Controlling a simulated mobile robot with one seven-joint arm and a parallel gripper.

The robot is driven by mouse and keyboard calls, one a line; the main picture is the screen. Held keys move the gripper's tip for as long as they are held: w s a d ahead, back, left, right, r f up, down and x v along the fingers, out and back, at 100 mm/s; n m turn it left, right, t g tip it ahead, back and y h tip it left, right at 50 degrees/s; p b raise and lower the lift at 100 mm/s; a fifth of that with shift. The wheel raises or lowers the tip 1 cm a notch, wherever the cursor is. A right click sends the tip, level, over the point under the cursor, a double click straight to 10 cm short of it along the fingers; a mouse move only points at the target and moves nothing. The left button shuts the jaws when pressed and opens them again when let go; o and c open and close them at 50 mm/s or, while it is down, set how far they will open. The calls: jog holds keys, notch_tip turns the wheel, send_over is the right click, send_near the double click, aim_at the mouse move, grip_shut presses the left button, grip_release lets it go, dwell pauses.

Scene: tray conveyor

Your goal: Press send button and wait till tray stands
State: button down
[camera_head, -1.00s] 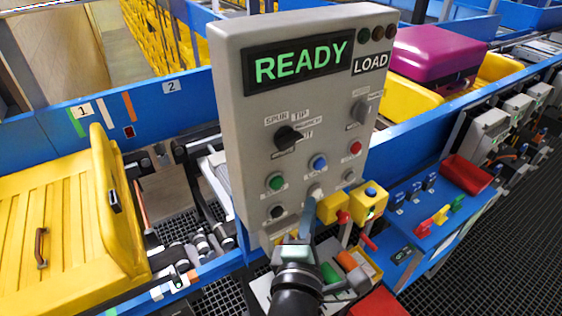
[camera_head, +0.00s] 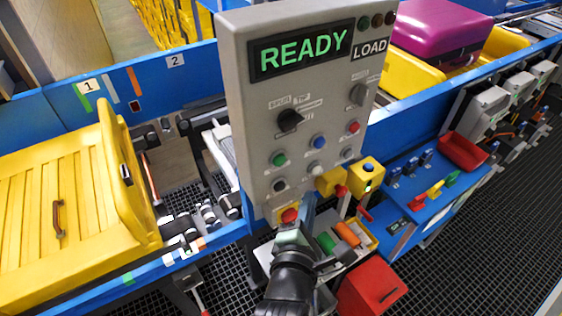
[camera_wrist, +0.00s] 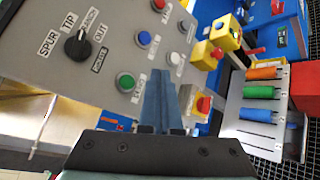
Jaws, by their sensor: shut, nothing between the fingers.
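The grey control panel (camera_head: 300,90) shows a green READY sign (camera_head: 303,50) and a LOAD label. Below a black knob (camera_head: 289,120) are a green button (camera_head: 279,159), a blue button (camera_head: 319,142) and a red button (camera_head: 353,127). A lower row has a black button (camera_head: 279,186) and a white button (camera_head: 317,169). I cannot read which label says send. My gripper (camera_head: 308,200) is shut and empty, below the lower row; its fingers also show in the wrist view (camera_wrist: 163,78) in front of the panel. A yellow tray (camera_head: 60,180) is at left.
A red mushroom button (camera_head: 290,215) is beside my fingers. Yellow boxes (camera_head: 367,175) stick out at right. A small tray (camera_head: 368,236) with coloured cylinders and a red box (camera_head: 372,288) are below. A magenta case (camera_head: 445,35) lies in another yellow tray (camera_head: 505,45).

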aim_at(285, 162)
jog(key=w+a+b, duration=0.3)
jog(key=w+a, duration=0.1)
jog(key=w, duration=0.2)
jog(key=shift+w+a, duration=0.2)
jog(key=shift+a, duration=0.15)
dwell(1.8)
jog(key=shift+w+a, duration=0.2)
jog(key=shift+w, duration=0.1)
jog(key=shift+w+a, duration=0.35)
jog(key=shift+w, duration=0.1)
dwell(1.0)
jog(key=shift+s+d, duration=0.1)
jog(key=shift+s+d+p, duration=0.45)
jog(key=shift+s+p, duration=0.15)
jog(key=shift+s, duration=0.1)
